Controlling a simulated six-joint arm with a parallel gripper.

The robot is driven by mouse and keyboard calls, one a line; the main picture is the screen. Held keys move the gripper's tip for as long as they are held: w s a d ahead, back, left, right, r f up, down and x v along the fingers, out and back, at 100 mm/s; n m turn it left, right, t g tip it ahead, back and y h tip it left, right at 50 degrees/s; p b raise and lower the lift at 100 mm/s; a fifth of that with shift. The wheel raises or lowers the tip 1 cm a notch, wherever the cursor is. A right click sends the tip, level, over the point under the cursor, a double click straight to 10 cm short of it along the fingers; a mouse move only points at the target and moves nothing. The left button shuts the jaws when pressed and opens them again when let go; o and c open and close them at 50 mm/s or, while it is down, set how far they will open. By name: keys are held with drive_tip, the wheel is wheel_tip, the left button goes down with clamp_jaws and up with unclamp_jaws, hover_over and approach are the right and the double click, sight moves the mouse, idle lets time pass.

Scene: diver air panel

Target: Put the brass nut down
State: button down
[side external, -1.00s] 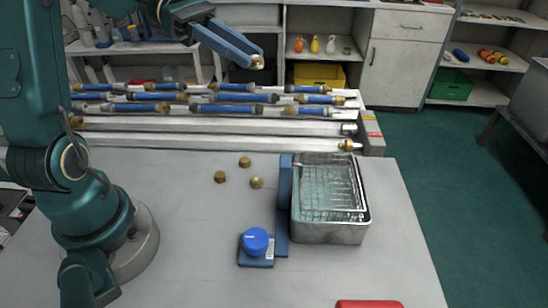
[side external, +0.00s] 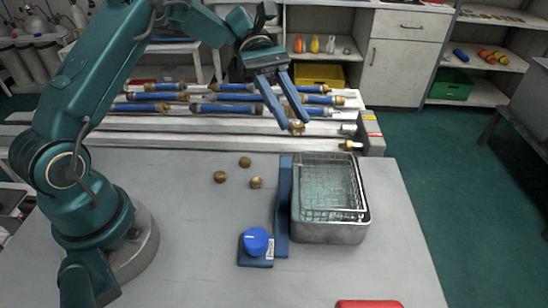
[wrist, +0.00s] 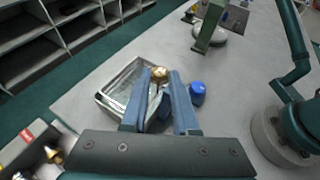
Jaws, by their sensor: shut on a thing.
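My gripper (side external: 295,127) has long blue fingers and is shut on a small brass nut (side external: 297,127) at its fingertips. The nut also shows in the wrist view (wrist: 159,73), between the tips. In the side view the gripper points down, in front of the rails and above the back of a metal basin (side external: 330,232) with a wire basket (side external: 333,187) in it. Three more brass nuts lie on the grey table: one at the back (side external: 245,162), one at the left (side external: 220,177) and one nearer the basin (side external: 256,183).
A blue knob (side external: 256,241) on a blue base stands at the basin's front left. Rails with several blue-and-silver cylinders (side external: 235,109) run along the back. A red object (side external: 369,304) is at the front edge. The table (side external: 180,240) left of the knob is clear.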

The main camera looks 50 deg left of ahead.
hover_over(320, 193)
wheel_tip(320, 193, down, 5)
drive_tip(key=shift+f, duration=1.95)
drive_tip(key=shift+f, duration=0.6)
drive_tip(key=c, duration=1)
unclamp_jaws()
drive_tip(key=shift+o, duration=0.2)
